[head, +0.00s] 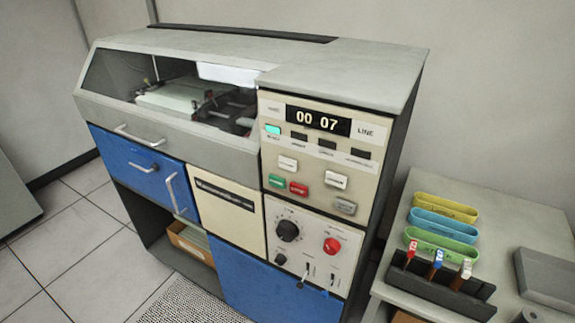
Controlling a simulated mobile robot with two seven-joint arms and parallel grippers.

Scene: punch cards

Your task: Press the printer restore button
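The printer (220,145) is a large grey, blue and cream machine against the wall. Its control panel (312,155) is on the right part of the front. The panel holds a green button (276,182), a red button (298,189), a white button (287,164), another white button (336,180) and a grey button (345,206). Their labels are too small to read, so I cannot tell which is restore. Neither of my grippers is in view.
A lower panel (307,250) has a black knob (288,231), a red knob (332,245) and small levers. A grey table (400,225) at right bears coloured oval bands (445,207) and a dark rack (440,288) with tagged items. Tiled floor (75,235) is clear at left.

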